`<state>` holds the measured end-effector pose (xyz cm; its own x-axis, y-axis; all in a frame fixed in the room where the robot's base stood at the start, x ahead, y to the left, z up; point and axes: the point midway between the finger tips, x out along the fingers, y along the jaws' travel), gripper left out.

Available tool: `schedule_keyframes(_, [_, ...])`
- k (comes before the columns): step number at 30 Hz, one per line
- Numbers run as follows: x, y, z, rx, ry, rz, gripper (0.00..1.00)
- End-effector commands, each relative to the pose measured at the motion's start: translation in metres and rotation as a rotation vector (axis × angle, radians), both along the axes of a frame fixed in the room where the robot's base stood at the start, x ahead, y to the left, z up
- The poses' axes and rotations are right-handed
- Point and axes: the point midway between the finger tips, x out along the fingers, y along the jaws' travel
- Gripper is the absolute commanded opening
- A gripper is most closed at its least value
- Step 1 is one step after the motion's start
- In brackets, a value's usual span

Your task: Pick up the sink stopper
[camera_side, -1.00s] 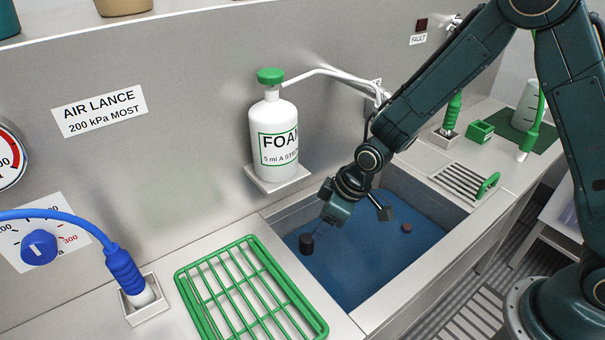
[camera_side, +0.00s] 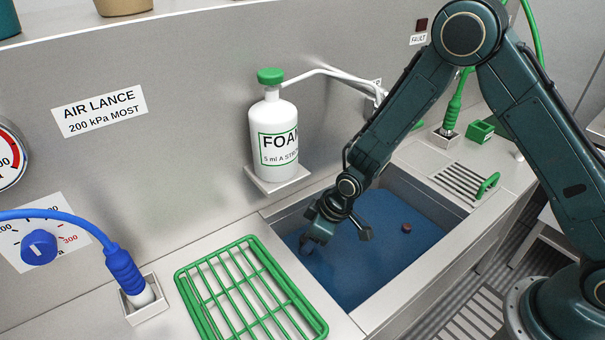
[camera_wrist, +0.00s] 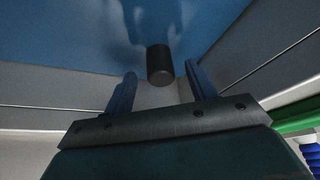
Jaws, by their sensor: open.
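A small dark cylinder, which looks like the sink stopper (camera_wrist: 159,66), is in the sink (camera_side: 446,206) over the blue bottom or water. In the side view my gripper covers most or all of it, at the sink's left part. My gripper (camera_side: 308,243) points down into the sink. In the wrist view my gripper (camera_wrist: 161,74) is open, with one blue finger to each side of the cylinder. The cylinder sits at or just beyond the fingertips, and I see no contact. I cannot tell how deep the fingers reach around it.
A small reddish-brown piece (camera_side: 406,228) lies farther right in the sink. A green wire rack (camera_side: 250,290) lies left of the sink. A white foam bottle (camera_side: 273,130) stands on a wall shelf behind. A slotted drain (camera_side: 461,183) is to the right.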

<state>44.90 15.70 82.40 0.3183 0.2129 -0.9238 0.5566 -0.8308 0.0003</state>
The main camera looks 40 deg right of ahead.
Motion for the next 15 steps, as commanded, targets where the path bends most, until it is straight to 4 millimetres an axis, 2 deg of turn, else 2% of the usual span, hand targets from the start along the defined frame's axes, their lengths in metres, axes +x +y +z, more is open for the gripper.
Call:
schedule_keyframes(5, [0.002, 0.002, -0.008, 0.000, 0.001, 0.000, 0.57])
schedule_keyframes(15, [0.013, 0.009, -0.038, -0.001, 0.001, 0.001, 0.57])
